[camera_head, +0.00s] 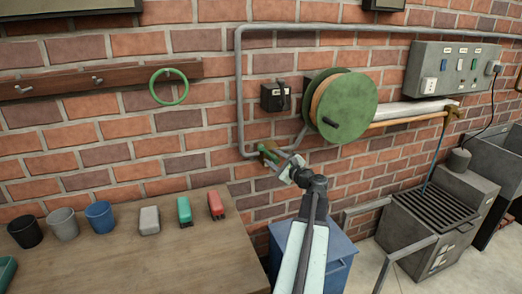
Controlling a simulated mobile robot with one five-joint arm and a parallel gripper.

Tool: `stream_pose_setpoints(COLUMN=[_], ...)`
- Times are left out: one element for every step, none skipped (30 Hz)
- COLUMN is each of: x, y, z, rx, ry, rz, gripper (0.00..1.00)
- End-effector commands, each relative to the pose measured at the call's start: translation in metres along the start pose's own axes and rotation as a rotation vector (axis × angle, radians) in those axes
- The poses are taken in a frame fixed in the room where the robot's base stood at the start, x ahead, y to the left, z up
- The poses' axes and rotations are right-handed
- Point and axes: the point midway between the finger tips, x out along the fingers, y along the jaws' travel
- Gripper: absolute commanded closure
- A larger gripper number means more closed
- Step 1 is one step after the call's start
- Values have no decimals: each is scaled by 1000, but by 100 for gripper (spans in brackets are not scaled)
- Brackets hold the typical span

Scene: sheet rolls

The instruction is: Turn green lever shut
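The green lever (263,147) is a small piece on a valve at the low end of the grey wall pipe, in the middle of the head view. My gripper (276,160) reaches up to the valve from the lower right, and its fingertips are at or very near the lever. The gripper and the valve overlap here, so I cannot tell whether they touch or whether the fingers are open or shut. Part of the valve is hidden behind the gripper.
A green hose reel (357,103) and a small black box (275,97) are on the brick wall above. A blue bin (339,262) stands below my arm. A wooden bench (150,262) with cups and small blocks is at left. A grey grated unit (430,216) is at right.

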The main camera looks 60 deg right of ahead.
Motion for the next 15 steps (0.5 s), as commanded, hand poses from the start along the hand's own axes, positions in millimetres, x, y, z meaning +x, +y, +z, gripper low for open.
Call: stream_pose_setpoints(x=[3, 6, 10, 14, 19, 26, 32, 38, 46, 51, 57, 63, 66, 70, 72], y=[-1, -2, -2, -3, -3, -3, -4, -4, -4, -4, -4, -5, -5, -5, -4], z=[-1, -2, -2, -2, -2, -3, -3, -4, -4, -4, -4, -4, -4, -4, -4], rx=[0, 0, 0, 0, 0, 0, 0, 0, 0, 0, 0, 0, 0, 0, 0], ry=[1, 1, 2, 1, 1, 1, 2, 3, 2, 2, 3, 4, 4, 4, 4], rz=[-1, -1, -2, -2, -1, -2, -2, -3, -2, -2, -3, -4, -4, -4, -4], gripper=[62, 62, 62, 62, 62, 62, 62, 62, 62, 62, 62, 62, 62, 62, 62])
